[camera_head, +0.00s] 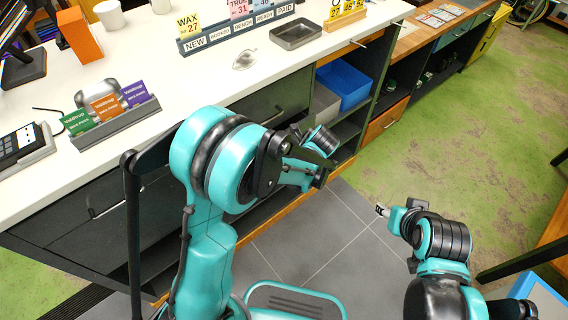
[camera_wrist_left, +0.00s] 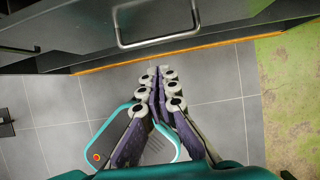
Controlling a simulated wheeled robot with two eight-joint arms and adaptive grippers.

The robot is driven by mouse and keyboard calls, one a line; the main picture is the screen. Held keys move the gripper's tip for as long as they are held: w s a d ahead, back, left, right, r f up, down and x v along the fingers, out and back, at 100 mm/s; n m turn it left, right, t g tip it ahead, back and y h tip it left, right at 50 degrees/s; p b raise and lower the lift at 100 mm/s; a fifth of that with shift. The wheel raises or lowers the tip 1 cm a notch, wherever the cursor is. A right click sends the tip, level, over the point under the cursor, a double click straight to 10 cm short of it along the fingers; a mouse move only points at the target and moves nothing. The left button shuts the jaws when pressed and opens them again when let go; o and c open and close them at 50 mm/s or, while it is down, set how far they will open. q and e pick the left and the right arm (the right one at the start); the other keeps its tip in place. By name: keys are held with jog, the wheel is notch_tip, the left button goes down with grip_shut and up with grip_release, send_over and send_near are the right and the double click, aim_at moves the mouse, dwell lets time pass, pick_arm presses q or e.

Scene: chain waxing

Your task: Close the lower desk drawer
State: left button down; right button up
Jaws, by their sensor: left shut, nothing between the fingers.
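The desk's dark drawer fronts (camera_head: 262,104) lie under the white top, with thin metal handles. My left arm covers much of them, and I cannot tell in the head view which is the lower drawer or how far it stands out. In the left wrist view a dark drawer front (camera_wrist_left: 215,14) with a metal bar handle (camera_wrist_left: 160,43) spans the top. My left gripper (camera_wrist_left: 158,72) is shut and empty, its fingertips just below that handle in the picture; contact cannot be told. My right gripper (camera_head: 381,210) is over the floor, away from the desk; its jaw state is unclear.
Sign holders (camera_head: 118,122), a metal tray (camera_head: 296,35) and an orange box (camera_head: 80,35) stand on the desktop. A blue bin (camera_head: 343,84) sits on an open shelf beside the drawers. Grey tiles (camera_head: 335,235) and green floor (camera_head: 470,130) are clear beside the desk.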

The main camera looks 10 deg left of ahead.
pick_arm(q)
jog(key=w+a+f+t+y+b, duration=0.1)
jog(key=w+f, duration=0.1)
jog(key=w+a+f+b, duration=0.2)
jog(key=w+a+f+t+y+b, duration=0.1)
jog(key=w+a+f, duration=0.1)
jog(key=f, duration=0.1)
jog(key=shift+w+t+y+b, duration=0.2)
jog(key=shift+t+y+b, duration=0.1)
dwell(0.3)
jog(key=w+a, duration=0.1)
jog(key=a, duration=0.1)
jog(key=w+a, duration=0.2)
jog(key=shift+w, duration=0.1)
jog(key=shift+r, duration=0.2)
